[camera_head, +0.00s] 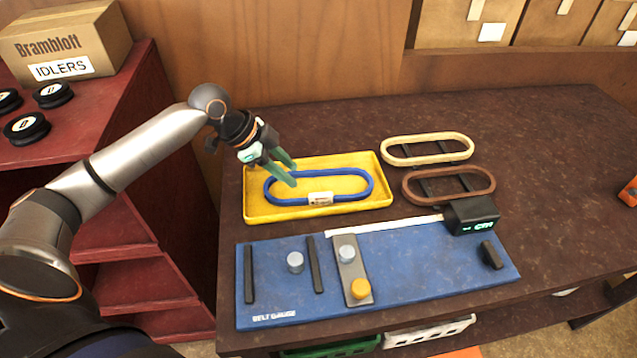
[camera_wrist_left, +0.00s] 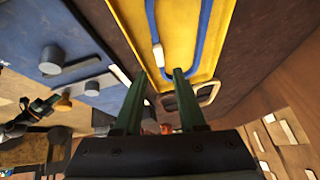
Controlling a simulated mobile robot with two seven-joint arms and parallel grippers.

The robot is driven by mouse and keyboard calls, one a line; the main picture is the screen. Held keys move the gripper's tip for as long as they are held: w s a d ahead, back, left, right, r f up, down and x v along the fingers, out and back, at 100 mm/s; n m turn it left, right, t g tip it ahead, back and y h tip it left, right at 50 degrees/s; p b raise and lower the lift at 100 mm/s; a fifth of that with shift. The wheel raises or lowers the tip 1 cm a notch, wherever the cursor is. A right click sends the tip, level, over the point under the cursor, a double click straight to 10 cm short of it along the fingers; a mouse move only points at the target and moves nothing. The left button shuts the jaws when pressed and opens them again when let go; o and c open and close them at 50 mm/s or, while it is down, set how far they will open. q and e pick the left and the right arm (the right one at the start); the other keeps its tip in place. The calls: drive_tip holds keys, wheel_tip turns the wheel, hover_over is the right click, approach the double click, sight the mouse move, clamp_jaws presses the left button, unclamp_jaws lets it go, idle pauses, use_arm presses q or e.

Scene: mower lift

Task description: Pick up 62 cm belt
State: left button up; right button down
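A blue belt (camera_head: 370,184) with a white tag (camera_head: 320,198) lies in a yellow tray (camera_head: 383,201). The tag's print is too small to read. A cream belt (camera_head: 462,138) and a brown belt (camera_head: 487,191) lie on dark supports right of the tray. I cannot tell from any marking which belt is 62 cm. My left gripper (camera_head: 292,175) is open and empty, tilted down over the left part of the blue belt. In the left wrist view its fingers (camera_wrist_left: 158,76) stand apart, with the blue belt (camera_wrist_left: 195,55) beyond them.
A blue belt gauge board (camera_head: 420,277) with pegs, a slider and a small display (camera_head: 472,216) lies in front of the tray. A red shelf (camera_head: 95,130) with black idlers and an idlers box (camera_head: 68,40) stands left.

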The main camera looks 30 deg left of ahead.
sight(318, 195)
use_arm(q)
drive_tip(key=x, duration=1)
drive_tip(key=shift+w+d+f+p, duration=0.1)
drive_tip(key=shift+d+f+p, duration=0.2)
drive_tip(key=shift+d, duration=0.1)
drive_tip(key=shift+r, duration=0.1)
drive_tip(key=shift+c, duration=0.3)
clamp_jaws()
